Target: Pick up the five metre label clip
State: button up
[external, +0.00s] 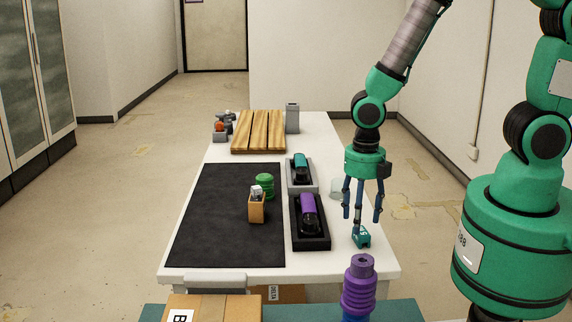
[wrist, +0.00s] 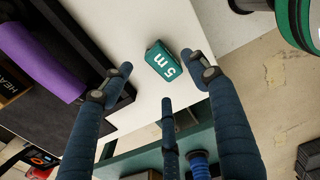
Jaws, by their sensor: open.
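The five metre label clip (external: 361,237) is a small teal block near the front right corner of the white table. In the wrist view the clip (wrist: 161,61) shows white "5 m" lettering on its face. My gripper (external: 361,217) is above the clip, with its blue fingers pointing down. In the wrist view my gripper (wrist: 160,85) has its fingers spread wide, with the clip between and beyond the tips. The fingers appear apart from the clip, and nothing is held.
A purple ribbed object (external: 358,290) stands in front of the table. A black mat (external: 215,225) covers the table's left part.

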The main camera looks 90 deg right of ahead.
aim_at(361, 237)
jog(key=shift+f, duration=0.15)
jog(key=shift+f+b, duration=0.85)
jog(key=shift+f, duration=1.65)
jog(key=c, duration=1)
